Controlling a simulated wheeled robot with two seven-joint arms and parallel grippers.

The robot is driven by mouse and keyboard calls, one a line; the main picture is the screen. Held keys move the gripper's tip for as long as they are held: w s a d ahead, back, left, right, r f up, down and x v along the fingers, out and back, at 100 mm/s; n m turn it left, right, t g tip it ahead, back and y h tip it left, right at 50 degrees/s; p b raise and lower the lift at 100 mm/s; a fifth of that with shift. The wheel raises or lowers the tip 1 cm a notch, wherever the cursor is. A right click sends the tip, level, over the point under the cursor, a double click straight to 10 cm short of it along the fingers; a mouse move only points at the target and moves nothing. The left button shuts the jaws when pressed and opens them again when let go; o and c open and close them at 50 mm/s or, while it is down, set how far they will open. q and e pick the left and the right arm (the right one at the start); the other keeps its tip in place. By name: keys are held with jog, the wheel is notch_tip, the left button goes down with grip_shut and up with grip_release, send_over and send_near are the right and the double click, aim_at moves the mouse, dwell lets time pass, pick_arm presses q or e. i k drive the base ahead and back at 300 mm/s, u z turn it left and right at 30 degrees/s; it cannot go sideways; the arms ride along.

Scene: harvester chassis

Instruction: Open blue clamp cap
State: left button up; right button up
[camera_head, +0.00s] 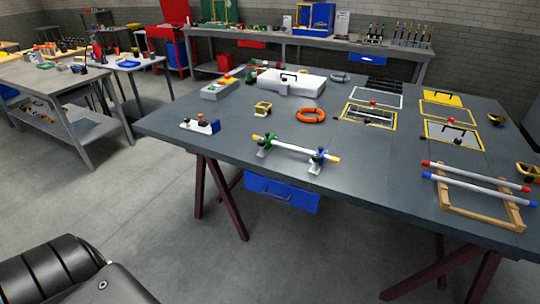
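A white rod (290,147) with yellow ends lies across two clamps near the front edge of the grey table. The blue clamp (320,156) holds the rod near its right end and has dark parts on it. The green clamp (267,143) is near the left end. At this size I cannot tell whether the blue clamp's cap is open or shut. Neither of my grippers is in view. A black rounded part at the lower left looks like a link of my arm, well away from the clamps.
A small white block with a blue end (200,126) sits left of the clamps. An orange ring (310,115) and a white case (290,84) lie behind. A wooden rack (478,207) with two rods stands at the right. Bare tabletop surrounds the clamps.

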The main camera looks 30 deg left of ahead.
aim_at(322, 150)
jog(key=u, duration=0.35)
jog(key=k, duration=0.8)
jog(key=u, duration=0.95)
jog(key=i, duration=1.55)
jog(key=z, duration=1.1)
jog(key=i, duration=0.4)
jog(key=z, duration=0.45)
